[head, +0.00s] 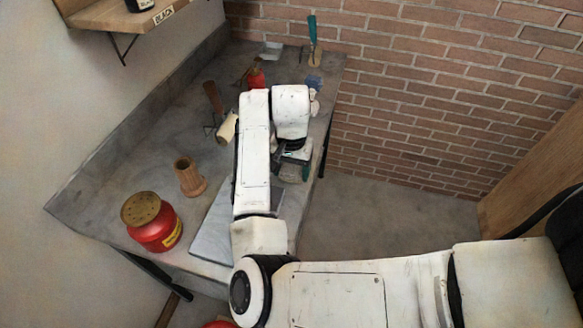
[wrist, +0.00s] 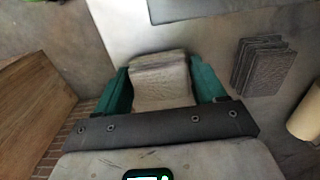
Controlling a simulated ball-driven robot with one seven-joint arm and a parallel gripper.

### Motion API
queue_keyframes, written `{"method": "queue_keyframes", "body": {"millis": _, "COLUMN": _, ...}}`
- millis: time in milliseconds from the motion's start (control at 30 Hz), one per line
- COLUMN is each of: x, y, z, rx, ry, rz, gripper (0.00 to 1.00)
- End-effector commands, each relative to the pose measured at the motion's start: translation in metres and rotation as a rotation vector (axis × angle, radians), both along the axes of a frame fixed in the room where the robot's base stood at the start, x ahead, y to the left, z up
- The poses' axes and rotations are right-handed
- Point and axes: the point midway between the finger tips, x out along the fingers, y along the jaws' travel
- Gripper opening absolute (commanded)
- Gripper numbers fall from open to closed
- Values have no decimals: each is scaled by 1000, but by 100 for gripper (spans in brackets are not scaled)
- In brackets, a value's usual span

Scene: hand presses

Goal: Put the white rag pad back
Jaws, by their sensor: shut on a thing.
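The white rag pad (wrist: 160,82), a pale folded wad, sits between the teal fingers of my gripper (wrist: 162,88) in the wrist view. My gripper is shut on it, with a finger touching each side. In the head view my gripper (head: 293,167) is over the right edge of the bench, and my arm hides most of what is under it. I cannot tell how high the pad is above the surface below. A pale flat area (wrist: 115,22) shows beyond the pad in the wrist view.
Dark grey pads (wrist: 258,66) lie right of my gripper, near a cream roller (wrist: 306,116). On the bench stand a red can (head: 157,230), a wooden holder (head: 189,177) and a red bottle (head: 256,77). A grey slab (head: 213,228) lies in front. A brick wall (head: 430,90) closes the back.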

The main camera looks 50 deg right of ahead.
Motion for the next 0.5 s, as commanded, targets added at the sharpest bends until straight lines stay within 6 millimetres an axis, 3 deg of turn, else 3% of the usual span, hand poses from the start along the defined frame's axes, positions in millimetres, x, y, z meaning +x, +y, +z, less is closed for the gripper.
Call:
{"method": "queue_keyframes", "body": {"millis": 300, "x": -1, "y": 0, "z": -4, "rx": -1, "ry": 1, "rz": 0, "gripper": 41}}
{"method": "queue_keyframes", "body": {"millis": 333, "x": 0, "y": 0, "z": -3, "rx": -1, "ry": 1, "rz": -1, "gripper": 73}}
{"method": "queue_keyframes", "body": {"millis": 500, "x": 0, "y": 0, "z": -3, "rx": 0, "ry": 1, "rz": -1, "gripper": 89}}
